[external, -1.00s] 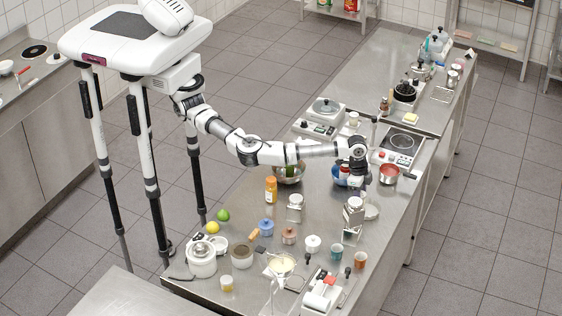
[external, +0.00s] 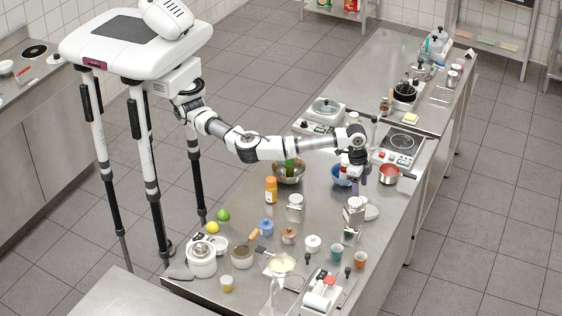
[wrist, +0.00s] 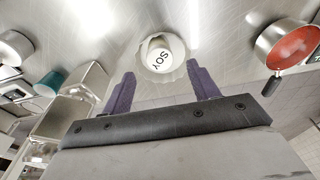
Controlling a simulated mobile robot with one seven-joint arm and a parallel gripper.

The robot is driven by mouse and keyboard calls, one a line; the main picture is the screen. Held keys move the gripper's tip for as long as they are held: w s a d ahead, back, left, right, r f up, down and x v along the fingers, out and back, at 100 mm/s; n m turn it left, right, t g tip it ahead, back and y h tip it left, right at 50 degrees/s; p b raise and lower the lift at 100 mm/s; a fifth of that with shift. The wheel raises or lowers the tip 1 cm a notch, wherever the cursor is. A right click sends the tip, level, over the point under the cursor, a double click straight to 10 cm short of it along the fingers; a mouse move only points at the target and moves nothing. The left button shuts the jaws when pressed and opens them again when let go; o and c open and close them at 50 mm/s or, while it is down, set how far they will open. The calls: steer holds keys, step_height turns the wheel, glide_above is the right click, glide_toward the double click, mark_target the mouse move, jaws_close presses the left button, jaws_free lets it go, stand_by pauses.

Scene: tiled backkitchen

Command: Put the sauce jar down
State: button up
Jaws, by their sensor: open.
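My gripper (external: 360,182) is over the right side of the steel table in the external view. In the wrist view its two purple fingers (wrist: 164,88) are wide apart with nothing between them. A pale round thing lettered SOY (wrist: 160,57), seemingly the sauce jar from above, stands just beyond the fingertips, apart from them. A wavy pale rim surrounds it; I cannot tell whether this is a dish or part of the jar. In the external view a pale round dish (external: 371,212) lies below my gripper; I cannot make out the lettering there.
Clear square jars (wrist: 86,80) stand left of the fingers, with a teal cup (wrist: 50,83) beyond. The red pan (wrist: 292,46) is on the right. The blue bowl (external: 341,176) is close beside my gripper. The table's right edge is near; bare steel lies around the lettered thing.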

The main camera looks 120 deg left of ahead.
step_height(320, 180, up, 8)
steer(key=s+b, duration=0.1)
steer(key=shift+f+b, duration=0.2)
steer(key=shift+b, duration=0.15)
steer(key=shift+s, duration=0.1)
